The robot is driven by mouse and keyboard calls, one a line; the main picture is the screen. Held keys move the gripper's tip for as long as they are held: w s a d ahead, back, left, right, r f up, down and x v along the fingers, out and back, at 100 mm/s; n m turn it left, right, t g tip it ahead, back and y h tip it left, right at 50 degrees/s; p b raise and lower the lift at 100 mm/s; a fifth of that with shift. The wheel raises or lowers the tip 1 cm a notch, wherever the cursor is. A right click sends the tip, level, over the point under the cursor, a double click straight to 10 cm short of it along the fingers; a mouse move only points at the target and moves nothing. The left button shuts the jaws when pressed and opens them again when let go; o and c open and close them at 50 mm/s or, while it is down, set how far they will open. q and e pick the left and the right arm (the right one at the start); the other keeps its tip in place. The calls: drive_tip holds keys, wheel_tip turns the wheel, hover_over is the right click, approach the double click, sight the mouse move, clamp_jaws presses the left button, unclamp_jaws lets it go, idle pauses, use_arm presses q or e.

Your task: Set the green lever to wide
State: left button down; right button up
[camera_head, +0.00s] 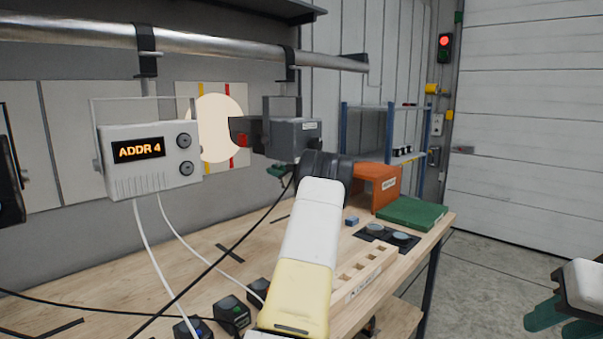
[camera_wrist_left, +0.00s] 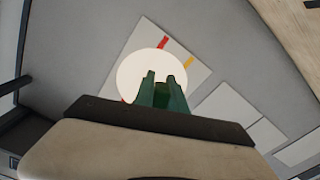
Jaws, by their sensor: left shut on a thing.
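A grey spotlight box (camera_head: 292,138) with a dark front and a small label hangs below the pipe. My left gripper (camera_head: 278,170) is just under it, mostly hidden behind my own wrist. In the left wrist view, the green fingers of my left gripper (camera_wrist_left: 164,92) are close around a darker green piece (camera_wrist_left: 162,98), which looks like the green lever. The lever does not show in the head view, and its setting cannot be read. A large round light spot (camera_head: 215,128) lies on the wall panel. My right gripper (camera_head: 556,322) is at the lower right, fingers apart, partly cut off.
A white box (camera_head: 150,160) reading "ADDR 4" hangs at the left, with cables below. The wooden bench (camera_head: 215,262) bears dark blocks, a slotted wooden rack (camera_head: 365,270), an orange stand (camera_head: 378,184) and a green pad (camera_head: 412,213). Clear floor lies right of the bench.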

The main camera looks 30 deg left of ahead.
use_arm(q)
drive_tip(key=shift+w, duration=0.1)
drive_tip(key=c, duration=1.4)
unclamp_jaws()
drive_tip(key=shift+o, duration=0.2)
drive_tip(key=v, duration=0.8)
